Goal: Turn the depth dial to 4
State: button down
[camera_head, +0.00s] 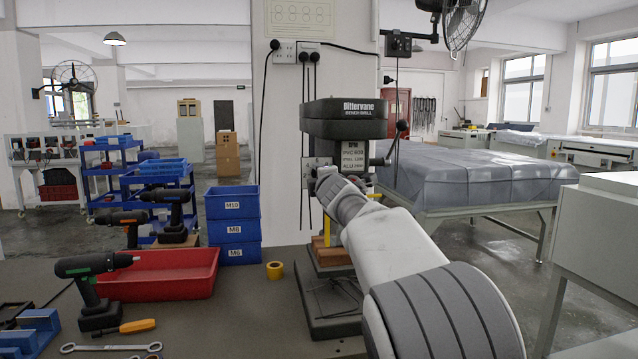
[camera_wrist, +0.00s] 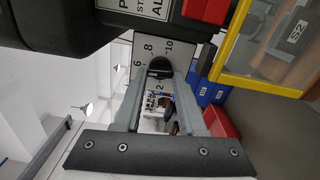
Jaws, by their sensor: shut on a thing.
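The depth dial is a round black knob (camera_wrist: 159,66) on a pale plate (camera_wrist: 180,48) in the wrist view. The numbers 6, 8, 10 and 2 show around it; the 4 and the pointer cannot be made out. My gripper (camera_wrist: 160,76) has one finger on each side of the knob and is shut on it. The bench drill (camera_head: 345,119) bears the dial; in the head view the plate shows at its left side (camera_head: 310,172). My wrist hides the knob and my fingertips there.
A yellow-framed guard (camera_wrist: 232,45) stands close to my gripper at right in the wrist view. Left of the drill are stacked blue bins (camera_head: 235,228), yellow tape (camera_head: 274,270), a red tray (camera_head: 165,275) and cordless drills (camera_head: 95,285). Bench space before the tape is clear.

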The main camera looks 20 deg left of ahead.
jog(key=shift+f+n+b, duration=0.1)
jog(key=shift+n+b, duration=0.9)
jog(key=shift+n, duration=3.3)
jog(key=c, duration=0.8)
grip_release()
jog(key=shift+o, duration=0.2)
jog(key=shift+d, duration=0.1)
